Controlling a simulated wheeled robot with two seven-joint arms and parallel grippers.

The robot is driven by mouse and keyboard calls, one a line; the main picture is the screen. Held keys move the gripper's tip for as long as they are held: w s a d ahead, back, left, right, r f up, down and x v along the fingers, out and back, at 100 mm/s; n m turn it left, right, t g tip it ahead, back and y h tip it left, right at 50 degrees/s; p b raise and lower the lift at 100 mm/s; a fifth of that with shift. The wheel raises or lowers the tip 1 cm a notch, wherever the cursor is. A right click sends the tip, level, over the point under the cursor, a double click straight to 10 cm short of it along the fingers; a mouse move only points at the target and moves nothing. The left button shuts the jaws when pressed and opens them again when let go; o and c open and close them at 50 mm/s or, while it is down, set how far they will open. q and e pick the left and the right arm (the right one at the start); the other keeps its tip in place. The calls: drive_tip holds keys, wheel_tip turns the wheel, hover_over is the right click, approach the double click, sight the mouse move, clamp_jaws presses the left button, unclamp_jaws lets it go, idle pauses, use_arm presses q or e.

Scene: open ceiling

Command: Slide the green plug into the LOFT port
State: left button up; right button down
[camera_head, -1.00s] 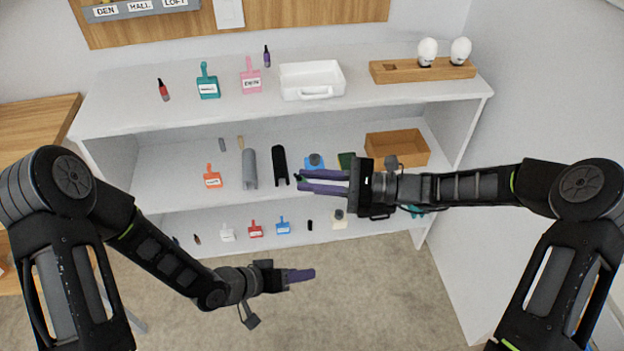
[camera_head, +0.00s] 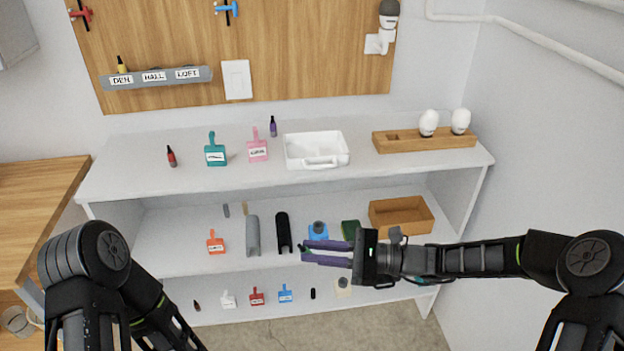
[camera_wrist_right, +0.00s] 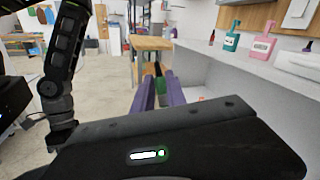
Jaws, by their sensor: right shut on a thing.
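My right gripper (camera_head: 328,253) has purple fingers and is in front of the middle shelf, pointing left. It is shut on the green plug (camera_wrist_right: 158,78), seen between the fingertips in the right wrist view; only a small dark green end (camera_head: 304,248) shows in the head view. The LOFT label (camera_head: 187,73) is at the right end of a grey port strip (camera_head: 158,84) on the wooden board, far above and left of the plug. The port opening itself cannot be made out. My left arm runs out of the head view at the bottom, its gripper out of sight.
A yellow plug (camera_head: 122,65) stands at the strip's DEN end. The shelf top (camera_head: 370,170) holds a red plug (camera_head: 171,157), teal and pink tagged items, a purple plug (camera_head: 273,127), a white tray (camera_head: 290,152) and a wooden block (camera_head: 388,145) with white bulbs.

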drive_tip(key=s+d+f+m+t+h, duration=0.1)
drive_tip(key=d+t, duration=0.3)
drive_tip(key=d, duration=0.5)
drive_tip(key=s+d+f+m+t+h, duration=0.2)
drive_tip(key=s+d+f+m+t, duration=0.1)
drive_tip(key=d, duration=0.5)
drive_tip(key=shift+s+d+f+m+t, duration=0.2)
drive_tip(key=shift+d+f+m+t, duration=0.2)
drive_tip(key=shift+f+m, duration=0.2)
drive_tip(key=shift+a, duration=0.15)
drive_tip(key=a+r+n+g+y, duration=0.1)
drive_tip(key=a+r+n+g, duration=0.2)
drive_tip(key=a+g, duration=0.3)
drive_tip(key=a+r+n+g+y, duration=0.2)
drive_tip(key=a+r+n+g, duration=0.2)
drive_tip(key=a, duration=0.4)
drive_tip(key=shift+a+n+g, duration=0.2)
drive_tip(key=shift+n+g, duration=0.3)
drive_tip(key=shift+g, duration=0.6)
drive_tip(key=shift+r, duration=0.15)
